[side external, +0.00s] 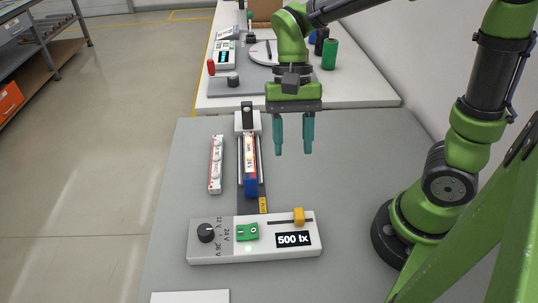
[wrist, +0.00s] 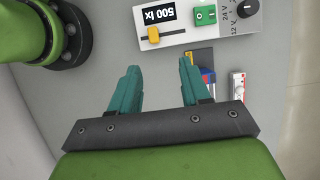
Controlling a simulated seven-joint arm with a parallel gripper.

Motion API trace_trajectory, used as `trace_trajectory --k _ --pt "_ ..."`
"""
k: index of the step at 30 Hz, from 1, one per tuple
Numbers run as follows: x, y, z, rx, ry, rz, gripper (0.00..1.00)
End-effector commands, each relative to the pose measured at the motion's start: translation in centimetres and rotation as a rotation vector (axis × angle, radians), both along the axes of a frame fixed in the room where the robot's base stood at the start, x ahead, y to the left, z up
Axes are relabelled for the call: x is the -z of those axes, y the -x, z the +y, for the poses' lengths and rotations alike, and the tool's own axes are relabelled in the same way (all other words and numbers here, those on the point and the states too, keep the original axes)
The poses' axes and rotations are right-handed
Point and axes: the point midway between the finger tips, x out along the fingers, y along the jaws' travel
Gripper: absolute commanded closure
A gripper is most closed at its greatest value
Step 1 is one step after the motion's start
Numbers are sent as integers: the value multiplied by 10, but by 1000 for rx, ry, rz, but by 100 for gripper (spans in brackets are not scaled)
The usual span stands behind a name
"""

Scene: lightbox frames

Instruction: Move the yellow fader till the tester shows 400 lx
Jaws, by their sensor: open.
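The tester (side external: 255,252) is a white and grey box at the front of the grey table. Its black display (side external: 295,240) reads 500 lx. The yellow fader (side external: 299,216) sits toward the right end of its slot, above the display. In the wrist view the fader (wrist: 154,34) lies at the left end of the tester (wrist: 190,25), beyond my fingertips. My gripper (side external: 294,152) is open and empty, in the air above the table, behind and apart from the fader. Its two teal fingers also show in the wrist view (wrist: 160,72).
The tester also carries a green switch (side external: 247,232) and a black voltage knob (side external: 206,232). Behind it, a lit strip in a blue holder (side external: 250,185) stands on a rail, with a loose white-red strip (side external: 215,165) on its left. The table right of the rail is clear.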

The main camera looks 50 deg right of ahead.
Motion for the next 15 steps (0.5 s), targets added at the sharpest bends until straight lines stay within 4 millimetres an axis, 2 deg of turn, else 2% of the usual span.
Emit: trace_trajectory --k 6,15 --pt "-18 -6 -5 1 -1 -1 53" --pt "-20 -6 -5 0 -1 0 53"
